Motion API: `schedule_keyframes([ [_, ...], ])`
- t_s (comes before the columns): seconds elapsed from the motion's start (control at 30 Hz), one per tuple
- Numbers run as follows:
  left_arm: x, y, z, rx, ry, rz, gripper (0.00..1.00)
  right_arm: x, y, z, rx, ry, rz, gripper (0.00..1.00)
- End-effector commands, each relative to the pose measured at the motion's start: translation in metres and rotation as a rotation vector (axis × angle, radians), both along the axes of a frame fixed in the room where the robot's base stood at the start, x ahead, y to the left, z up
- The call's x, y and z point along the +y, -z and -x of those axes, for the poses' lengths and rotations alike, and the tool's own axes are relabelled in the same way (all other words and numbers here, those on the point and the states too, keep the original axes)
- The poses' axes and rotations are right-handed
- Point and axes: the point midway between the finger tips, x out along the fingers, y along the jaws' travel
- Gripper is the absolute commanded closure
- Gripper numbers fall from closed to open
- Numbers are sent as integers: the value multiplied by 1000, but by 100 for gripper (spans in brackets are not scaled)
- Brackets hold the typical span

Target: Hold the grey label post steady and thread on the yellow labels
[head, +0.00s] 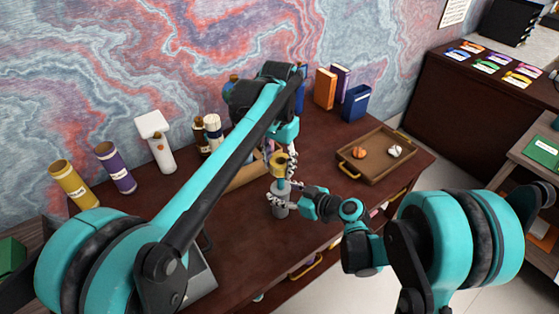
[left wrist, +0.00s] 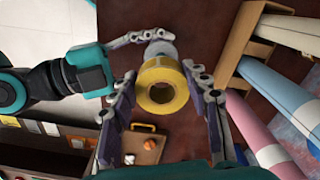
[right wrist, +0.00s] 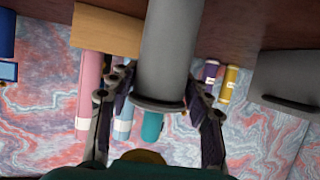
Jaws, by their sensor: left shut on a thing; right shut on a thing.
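The grey label post (head: 280,208) stands upright on the desk, with a narrower teal upper part (head: 281,184). In the right wrist view the grey post (right wrist: 167,50) fills the space between my right fingers, near its flange. My right gripper (head: 290,194) is shut on it. A yellow label (head: 277,164), a thick ring, is above the post. My left gripper (left wrist: 168,100) is shut on this yellow label (left wrist: 162,70), its hole facing the camera. I cannot tell whether the ring touches the teal tip. My left arm hides part of the scene.
A brown tray (head: 373,178) with orange and white pieces stands at right. Bottles and tubes, including a purple one (head: 116,168), line the wall, with books (head: 356,103) behind the tray. A grey object (head: 200,285) lies at the front left.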

Motion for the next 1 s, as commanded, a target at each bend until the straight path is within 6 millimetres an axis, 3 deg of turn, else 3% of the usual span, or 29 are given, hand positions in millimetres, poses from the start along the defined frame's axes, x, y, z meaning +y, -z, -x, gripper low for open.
schedule_keyframes([
  [0.47, 0, 5, 0, 0, 0, 0, 86, 0, 0, 0, 0, 0, 1, 83],
  [1.0, 0, 26, 0, 0, 0, 0, 86, 0, 0, 0, 0, 1, 2, 83],
])
